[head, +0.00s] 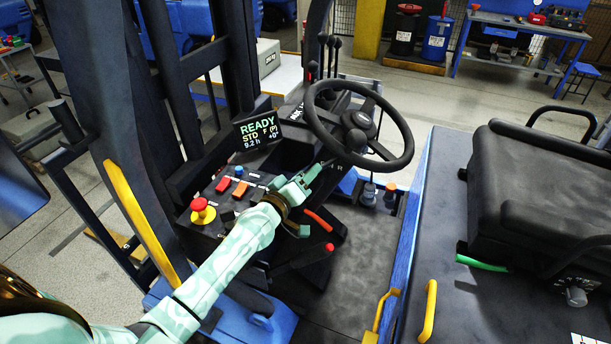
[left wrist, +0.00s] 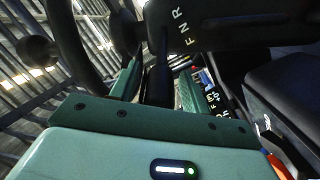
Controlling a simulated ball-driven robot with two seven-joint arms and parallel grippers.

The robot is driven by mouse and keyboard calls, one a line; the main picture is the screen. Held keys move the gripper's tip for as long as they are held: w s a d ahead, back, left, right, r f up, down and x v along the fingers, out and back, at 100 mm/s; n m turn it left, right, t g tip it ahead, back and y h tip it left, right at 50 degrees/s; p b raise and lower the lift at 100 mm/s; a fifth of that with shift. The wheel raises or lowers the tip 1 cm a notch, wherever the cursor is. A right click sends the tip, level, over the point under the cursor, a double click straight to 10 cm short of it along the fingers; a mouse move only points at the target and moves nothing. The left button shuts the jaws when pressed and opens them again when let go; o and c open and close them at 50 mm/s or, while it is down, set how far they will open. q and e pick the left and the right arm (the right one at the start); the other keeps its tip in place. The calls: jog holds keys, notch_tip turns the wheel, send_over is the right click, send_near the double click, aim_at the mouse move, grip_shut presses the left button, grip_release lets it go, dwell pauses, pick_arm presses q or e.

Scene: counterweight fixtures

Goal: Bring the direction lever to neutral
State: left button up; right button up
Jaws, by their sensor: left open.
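The dark steering column cover (left wrist: 225,22) carries the letters F, N and R in the left wrist view. A dark stalk, which looks like the direction lever (left wrist: 157,80), comes from it toward my left gripper (left wrist: 160,72). The stalk stands between the two green fingers, which are apart; I cannot tell whether either touches it. In the head view my left gripper (head: 312,172) is under the left side of the steering wheel (head: 395,160) and hides most of the lever. The display (head: 258,128) reads READY, STD and F. My right gripper is out of view.
A console with a red-and-yellow stop button (head: 203,211) and orange switches (head: 241,189) lies beside my left arm. The black seat (head: 535,185) is at the right.

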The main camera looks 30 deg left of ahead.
pick_arm(q)
jog(key=shift+w, duration=0.15)
grip_shut()
jog(key=shift+s+d+f+n+t+y+p, duration=0.15)
jog(key=shift+d+n+t+y+p, duration=0.05)
jog(key=shift+d+n+y, duration=0.2)
jog(key=shift+s+d+f+n+t+y+p, duration=0.1)
jog(key=shift+d+n+t+y+p, duration=0.15)
jog(key=shift+d+y, duration=0.2)
jog(key=shift+s+d+f+n+y, duration=0.1)
jog(key=shift+d+f+n+y, duration=0.15)
jog(key=shift+y, duration=0.3)
jog(key=shift+d+f+n+y, duration=0.1)
jog(key=shift+d+n+y, duration=0.25)
jog(key=shift+y, duration=0.15)
grip_release()
jog(key=shift+a+r, duration=0.1)
jog(key=shift+a, duration=0.05)
